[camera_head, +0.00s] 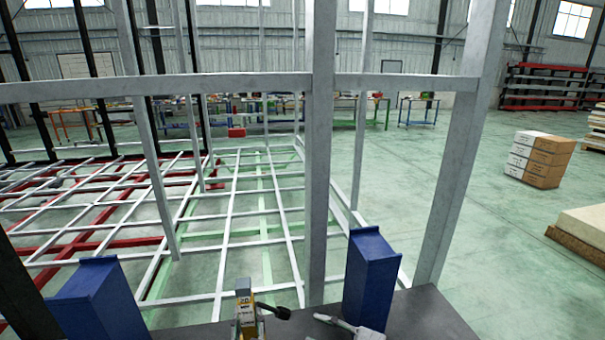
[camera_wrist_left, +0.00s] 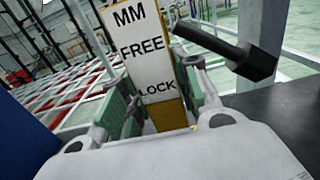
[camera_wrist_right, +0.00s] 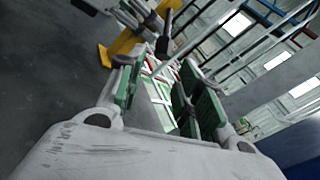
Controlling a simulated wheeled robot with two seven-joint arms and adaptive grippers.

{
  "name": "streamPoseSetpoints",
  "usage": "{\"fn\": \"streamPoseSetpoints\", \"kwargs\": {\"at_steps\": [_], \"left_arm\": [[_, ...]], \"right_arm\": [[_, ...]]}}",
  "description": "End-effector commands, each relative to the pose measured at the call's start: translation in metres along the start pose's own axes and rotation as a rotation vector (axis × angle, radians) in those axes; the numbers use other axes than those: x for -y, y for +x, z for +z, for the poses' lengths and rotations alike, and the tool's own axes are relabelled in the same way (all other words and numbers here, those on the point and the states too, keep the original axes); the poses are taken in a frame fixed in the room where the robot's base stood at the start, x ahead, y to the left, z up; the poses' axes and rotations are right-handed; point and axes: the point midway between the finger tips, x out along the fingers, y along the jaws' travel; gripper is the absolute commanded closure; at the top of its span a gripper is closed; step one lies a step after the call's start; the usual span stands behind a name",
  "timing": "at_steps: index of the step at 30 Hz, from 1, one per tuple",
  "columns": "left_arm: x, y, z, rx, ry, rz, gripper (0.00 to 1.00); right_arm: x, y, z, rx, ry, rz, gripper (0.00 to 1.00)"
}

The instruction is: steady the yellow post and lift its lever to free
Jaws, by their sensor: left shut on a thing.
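The yellow post (camera_head: 246,313) stands at the bottom centre of the head view. In the left wrist view its white label (camera_wrist_left: 148,45) reads "MM", "FREE" and "LOCK". My left gripper (camera_head: 248,332) is shut on the post, with a green-padded finger on each side of it. The lever (camera_head: 273,311), with a black grip, sticks out to the right of the post; it also shows in the left wrist view (camera_wrist_left: 228,50). My right gripper (camera_wrist_right: 163,88) is open and empty, apart from the lever (camera_wrist_right: 163,36) and the post (camera_wrist_right: 122,45).
Two blue blocks (camera_head: 95,300) (camera_head: 371,280) stand left and right of the post. A dark plate (camera_head: 428,318) lies at the bottom right. A grey upright (camera_head: 319,180) and crossbar (camera_head: 180,86) stand ahead. Beyond lies a frame of grey bars (camera_head: 228,220).

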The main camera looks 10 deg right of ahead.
Motion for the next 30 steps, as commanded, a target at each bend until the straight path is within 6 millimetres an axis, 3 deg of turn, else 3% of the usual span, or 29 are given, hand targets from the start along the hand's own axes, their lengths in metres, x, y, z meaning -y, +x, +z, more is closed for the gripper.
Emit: {"fn": "streamPoseSetpoints", "kwargs": {"at_steps": [4, 30], "left_arm": [[0.0, 0.0, 0.0, 0.0, 0.0, 0.0, 1.0], [0.0, 0.0, 0.0, 0.0, 0.0, 0.0, 1.0]], "right_arm": [[0.0, -0.011, 0.001, 0.0, -0.002, 0.001, 0.65], [0.037, 0.05, 0.068, 0.11, -0.132, -0.069, 0.65]]}}
